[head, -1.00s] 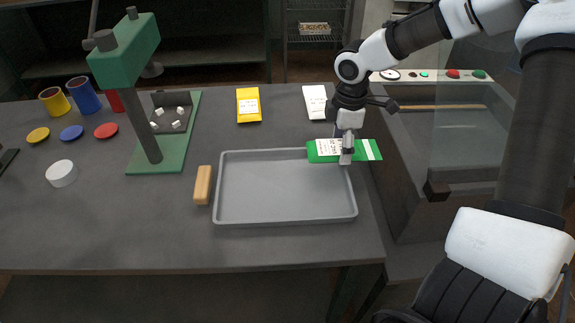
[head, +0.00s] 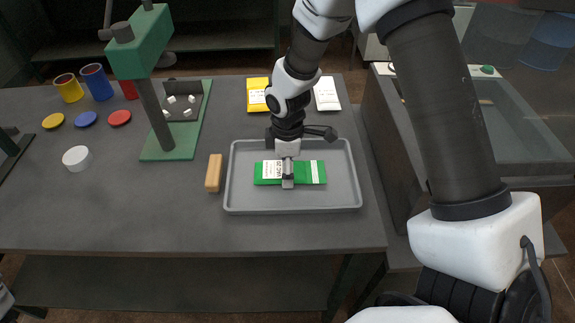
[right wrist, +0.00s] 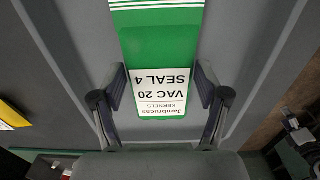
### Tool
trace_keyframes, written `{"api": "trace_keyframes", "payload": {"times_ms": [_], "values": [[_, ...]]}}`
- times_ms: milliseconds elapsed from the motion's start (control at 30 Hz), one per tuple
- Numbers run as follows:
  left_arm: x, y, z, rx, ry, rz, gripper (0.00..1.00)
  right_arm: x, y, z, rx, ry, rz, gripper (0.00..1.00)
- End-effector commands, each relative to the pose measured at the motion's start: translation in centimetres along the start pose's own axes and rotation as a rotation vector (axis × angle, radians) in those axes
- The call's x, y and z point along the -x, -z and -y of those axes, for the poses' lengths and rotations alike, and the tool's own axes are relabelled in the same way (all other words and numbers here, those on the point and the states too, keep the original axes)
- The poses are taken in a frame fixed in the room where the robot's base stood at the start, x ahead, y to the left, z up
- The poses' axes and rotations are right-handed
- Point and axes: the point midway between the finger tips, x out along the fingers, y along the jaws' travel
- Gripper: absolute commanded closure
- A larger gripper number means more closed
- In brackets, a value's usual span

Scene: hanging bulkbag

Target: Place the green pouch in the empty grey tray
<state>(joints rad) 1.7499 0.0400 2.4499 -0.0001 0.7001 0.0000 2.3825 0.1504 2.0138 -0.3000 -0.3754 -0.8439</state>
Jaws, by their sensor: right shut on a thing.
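The green pouch (head: 305,172) with a white label and white stripe is over the middle of the grey tray (head: 340,200), inside its rim as seen from the head. My right gripper (head: 287,181) is shut on the pouch near its middle. In the right wrist view the fingers (right wrist: 162,88) are on either side of the pouch (right wrist: 160,48), by its printed label. I cannot tell whether the pouch touches the tray floor or is just above it. Nothing else is in the tray.
A wooden block (head: 214,172) lies close to the tray's left side. A yellow pouch (head: 257,97) and a white pouch (head: 326,94) lie behind it. A green press (head: 150,85) stands to the left. A glass-sided case (head: 520,120) is at the right.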

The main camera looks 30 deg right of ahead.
Motion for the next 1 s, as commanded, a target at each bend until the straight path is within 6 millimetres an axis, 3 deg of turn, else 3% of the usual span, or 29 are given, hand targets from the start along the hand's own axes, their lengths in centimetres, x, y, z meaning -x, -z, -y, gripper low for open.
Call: {"api": "trace_keyframes", "payload": {"times_ms": [167,200,267,667,767,1000], "values": [[-0.1,0.0,0.0,0.0,0.0,0.0,0.01,-0.4,0.0,0.0,0.0,0.0,0.0,0.64],[-0.1,0.0,0.0,0.0,0.0,0.0,0.01,-0.4,0.0,0.0,0.0,0.0,0.0,0.19],[-0.1,0.0,0.0,0.0,0.0,0.0,0.01,-0.4,0.0,0.0,0.0,0.0,0.0,0.01],[0.1,0.0,0.0,0.0,0.0,0.0,0.01,0.1,0.0,0.0,0.0,0.0,0.0,0.01],[-0.1,0.0,0.0,0.0,0.0,0.0,0.01,1.3,0.0,-0.1,0.0,-0.003,-0.002,0.01],[-0.3,0.0,0.0,0.0,0.0,0.0,0.01,7.4,0.0,-0.1,0.0,-0.005,-0.003,0.01]]}}
